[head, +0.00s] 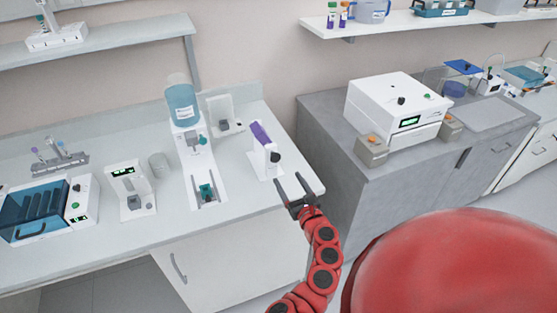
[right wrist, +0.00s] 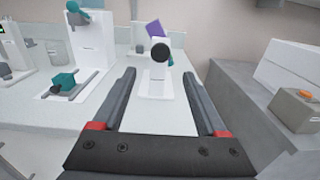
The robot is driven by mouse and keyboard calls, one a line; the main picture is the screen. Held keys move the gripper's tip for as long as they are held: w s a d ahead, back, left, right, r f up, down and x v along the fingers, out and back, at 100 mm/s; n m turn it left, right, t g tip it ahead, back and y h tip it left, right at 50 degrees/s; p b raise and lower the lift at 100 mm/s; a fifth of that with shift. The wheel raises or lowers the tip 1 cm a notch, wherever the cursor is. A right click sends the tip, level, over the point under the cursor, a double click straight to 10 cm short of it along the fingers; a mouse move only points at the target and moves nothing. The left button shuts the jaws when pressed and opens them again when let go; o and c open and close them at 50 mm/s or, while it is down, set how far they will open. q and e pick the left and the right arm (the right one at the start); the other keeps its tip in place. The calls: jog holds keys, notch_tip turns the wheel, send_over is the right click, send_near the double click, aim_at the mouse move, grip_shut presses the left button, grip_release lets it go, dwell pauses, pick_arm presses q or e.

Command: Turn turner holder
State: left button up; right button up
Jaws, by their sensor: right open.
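The turner holder (head: 263,164) is a small white stand near the counter's right end, with a purple tilted part (head: 260,134) on top and a black round knob (head: 275,157) on its side. In the right wrist view the stand (right wrist: 156,82) shows between my fingers, with the black knob (right wrist: 160,53) facing the camera and the purple part (right wrist: 154,29) above. My right gripper (head: 289,178) is open and empty, just in front of the stand and apart from it. My left gripper is not in view.
A white dispenser with a blue bottle (head: 182,103) stands left of the holder. A small white device (head: 130,190) and a blue-lidded machine (head: 42,213) stand farther left. A gap separates the counter from a grey cabinet (head: 340,110) bearing a white box machine (head: 396,108).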

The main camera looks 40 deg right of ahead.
aim_at(276, 160)
jog(key=p+x, duration=0.1)
jog(key=x, duration=0.8)
jog(key=shift+d+p, duration=0.1)
jog(key=shift+p, duration=0.2)
jog(key=shift+c, duration=0.2)
grip_shut()
